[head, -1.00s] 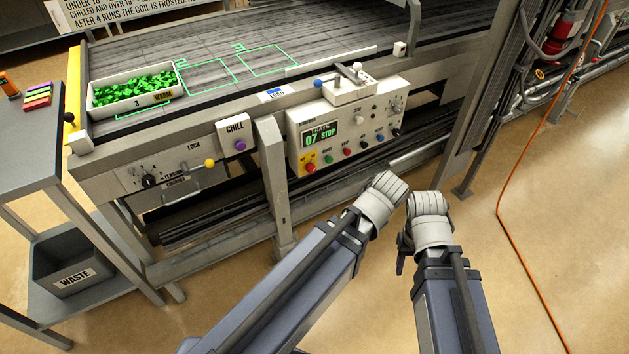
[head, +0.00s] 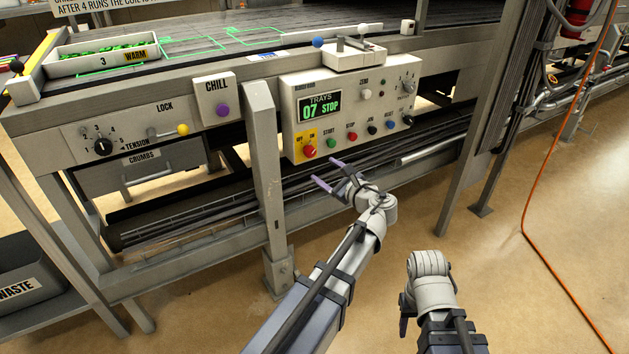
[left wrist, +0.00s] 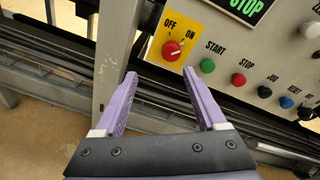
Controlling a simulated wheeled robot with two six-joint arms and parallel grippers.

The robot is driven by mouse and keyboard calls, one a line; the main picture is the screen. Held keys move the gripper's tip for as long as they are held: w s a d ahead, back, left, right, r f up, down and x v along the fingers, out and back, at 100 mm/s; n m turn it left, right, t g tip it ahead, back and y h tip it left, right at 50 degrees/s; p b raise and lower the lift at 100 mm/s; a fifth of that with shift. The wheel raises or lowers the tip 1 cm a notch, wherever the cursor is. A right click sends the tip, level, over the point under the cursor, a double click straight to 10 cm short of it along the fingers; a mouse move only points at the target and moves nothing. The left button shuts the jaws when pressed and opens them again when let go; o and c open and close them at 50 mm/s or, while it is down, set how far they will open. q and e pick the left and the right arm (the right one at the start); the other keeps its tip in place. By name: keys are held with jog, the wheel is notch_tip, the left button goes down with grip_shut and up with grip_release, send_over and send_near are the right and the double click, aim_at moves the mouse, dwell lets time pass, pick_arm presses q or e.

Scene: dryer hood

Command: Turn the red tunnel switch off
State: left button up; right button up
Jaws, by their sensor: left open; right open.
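The red tunnel switch (head: 309,151) is a red knob on a yellow plate at the lower left of the control box. In the left wrist view the red knob (left wrist: 171,50) sits below the words OFF and ON, with a pale pointer mark that seems to lean toward ON. My left gripper (head: 325,172) is open and empty, its purple fingers just below and right of the switch and apart from it. In the left wrist view the fingertips (left wrist: 160,74) are spread below the knob.
The control box (head: 345,105) also carries green, red, black and blue buttons right of the switch. A grey post (head: 265,170) stands just left of the box. A CHILL box (head: 215,97) is further left.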

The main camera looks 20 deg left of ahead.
aim_at(312, 155)
pick_arm(q)
jog(key=m+b, duration=0.1)
jog(key=w+m+t, duration=0.1)
jog(key=w+f+m+y+b, duration=0.1)
jog(key=shift+w+a+b, duration=0.25)
jog(key=shift+a+b, duration=0.05)
pick_arm(e)
notch_tip(312, 155, down, 4)
jog(key=shift+f, duration=0.2)
pick_arm(q)
jog(key=x, duration=0.7)
jog(key=shift+w+a, duration=0.2)
jog(key=shift+c, duration=0.3)
grip_shut()
